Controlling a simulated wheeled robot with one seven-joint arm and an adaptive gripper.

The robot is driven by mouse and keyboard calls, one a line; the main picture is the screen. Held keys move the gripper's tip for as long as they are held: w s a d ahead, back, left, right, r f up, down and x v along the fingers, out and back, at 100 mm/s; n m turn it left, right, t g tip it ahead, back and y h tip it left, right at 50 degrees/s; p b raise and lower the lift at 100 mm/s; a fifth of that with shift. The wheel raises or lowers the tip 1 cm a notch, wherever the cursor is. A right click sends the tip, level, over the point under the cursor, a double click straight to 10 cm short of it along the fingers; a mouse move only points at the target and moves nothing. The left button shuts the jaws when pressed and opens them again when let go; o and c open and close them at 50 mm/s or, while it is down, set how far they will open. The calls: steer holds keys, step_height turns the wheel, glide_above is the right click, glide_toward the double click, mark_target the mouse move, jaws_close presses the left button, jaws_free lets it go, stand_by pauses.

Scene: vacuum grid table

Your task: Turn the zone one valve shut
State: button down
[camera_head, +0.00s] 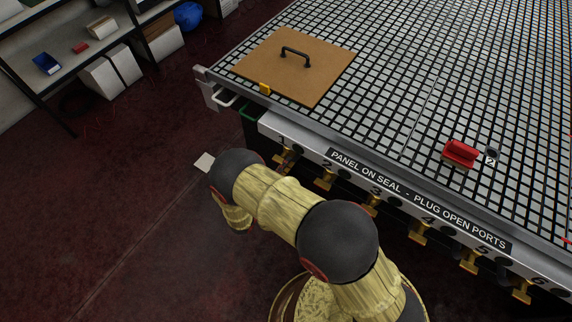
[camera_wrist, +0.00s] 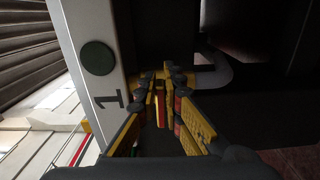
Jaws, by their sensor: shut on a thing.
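The zone one valve (camera_head: 281,158) is a brass fitting under the number 1 at the left end of the table's front rail. A brass-coloured part (camera_wrist: 204,79) shows just behind the fingertips. The fingers hide most of the handle, so its exact angle cannot be told. In the head view my gripper is hidden behind my arm.
More brass valves, such as number two (camera_head: 324,180), line the front rail to the right. A brown panel (camera_head: 310,75) with a black handle and a red clamp-like piece (camera_head: 460,153) lie on the grid table (camera_head: 400,100).

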steer(key=shift+f, duration=0.1)
steer(key=c, duration=2)
jaws_free()
steer(key=shift+o, duration=0.4)
steer(key=v, duration=1.2)
